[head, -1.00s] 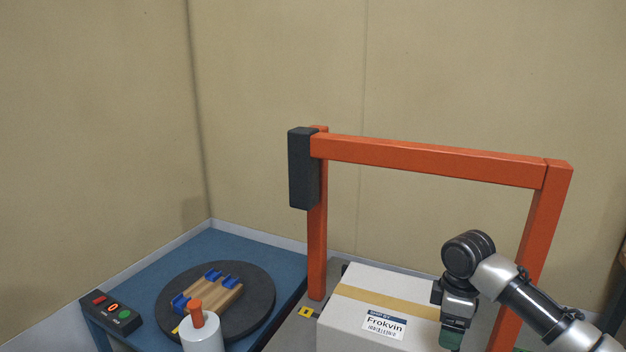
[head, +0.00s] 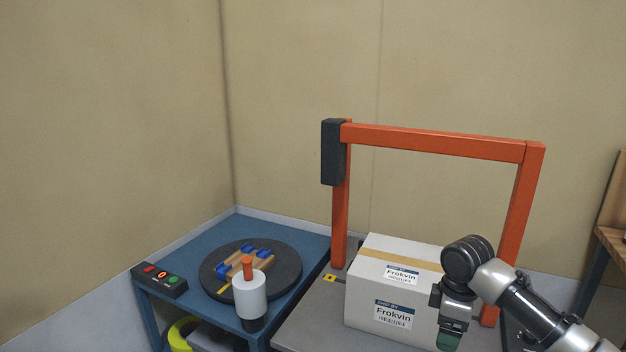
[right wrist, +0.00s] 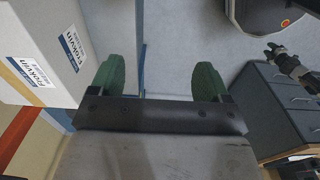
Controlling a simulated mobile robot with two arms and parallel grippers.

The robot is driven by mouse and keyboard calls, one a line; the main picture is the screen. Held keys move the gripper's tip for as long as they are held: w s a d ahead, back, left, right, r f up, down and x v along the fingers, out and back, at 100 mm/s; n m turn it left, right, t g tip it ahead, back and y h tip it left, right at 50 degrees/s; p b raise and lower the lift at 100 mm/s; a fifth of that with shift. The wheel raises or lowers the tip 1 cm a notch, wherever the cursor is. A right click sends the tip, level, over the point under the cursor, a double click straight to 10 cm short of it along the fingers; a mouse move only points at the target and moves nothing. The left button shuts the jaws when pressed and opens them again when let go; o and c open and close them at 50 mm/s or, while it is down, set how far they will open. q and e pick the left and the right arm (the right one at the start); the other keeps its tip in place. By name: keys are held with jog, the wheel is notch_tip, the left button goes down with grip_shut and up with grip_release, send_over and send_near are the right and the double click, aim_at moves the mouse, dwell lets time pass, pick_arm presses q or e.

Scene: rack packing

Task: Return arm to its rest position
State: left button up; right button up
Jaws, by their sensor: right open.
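My right arm (head: 525,300) comes in from the lower right in the head view. Its gripper (head: 449,341) points down just in front of the right part of the white box, with green fingertips. In the right wrist view the gripper (right wrist: 158,80) has its two green fingers wide apart, with nothing between them but floor. The white box (head: 365,290) carries Frokvin labels and a tan tape strip; it also shows in the right wrist view (right wrist: 40,35), left of the fingers.
An orange frame (head: 435,140) arches over the box on a grey table (head: 300,325). A blue table (head: 190,240) holds a dark turntable (head: 290,268) and a button box (head: 160,280). A white cylinder (head: 250,295) with an orange top stands before it. Drawers (right wrist: 285,105) stand right in the wrist view.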

notch_tip(320, 180, down, 20)
jog(key=m+t, duration=0.1)
jog(key=m, duration=0.3)
jog(key=s+f+m, duration=0.2)
jog(key=s+f, duration=0.2)
jog(key=f, duration=0.4)
jog(key=s+f+m, duration=0.1)
jog(key=s+f, duration=0.3)
jog(key=f, duration=0.4)
jog(key=s+f+m, duration=0.1)
jog(key=s+f, duration=0.7)
jog(key=s, duration=0.3)
jog(key=s+f+m, duration=0.1)
jog(key=s+f, duration=0.7)
jog(key=s, duration=0.2)
jog(key=s+a+f, duration=0.1)
jog(key=s+f, duration=0.1)
jog(key=s, duration=0.8)
jog(key=s+a+f+m, duration=0.1)
jog(key=s+a+f, duration=0.1)
jog(key=s, duration=0.8)
jog(key=shift+s+f, duration=0.2)
jog(key=shift+s, duration=0.15)
